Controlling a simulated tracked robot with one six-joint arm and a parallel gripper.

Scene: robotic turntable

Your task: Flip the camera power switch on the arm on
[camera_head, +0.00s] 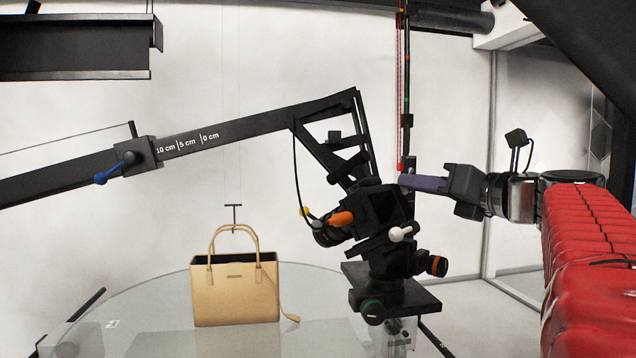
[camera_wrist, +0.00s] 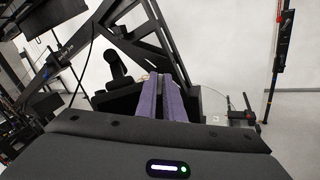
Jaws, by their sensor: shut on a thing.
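A black camera (camera_head: 378,207) hangs on a mount at the end of the angled black arm (camera_head: 265,121) in the head view. An orange knob (camera_head: 341,218) and a white knob (camera_head: 400,234) are on its rig. My gripper (camera_head: 404,182) reaches in from the right, with its purple fingers at the upper right of the camera. In the wrist view my gripper (camera_wrist: 161,78) has its two fingers close together, shut on a small part at the camera rig. The fingers cover that part. I cannot make out the power switch or its position.
A tan handbag (camera_head: 235,290) is on the round glass turntable (camera_head: 150,296), left of the camera. A vertical black post (camera_head: 407,95) with a red line stands behind the fingers. Thin cables hang beside the camera. The space above the handbag is mostly clear.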

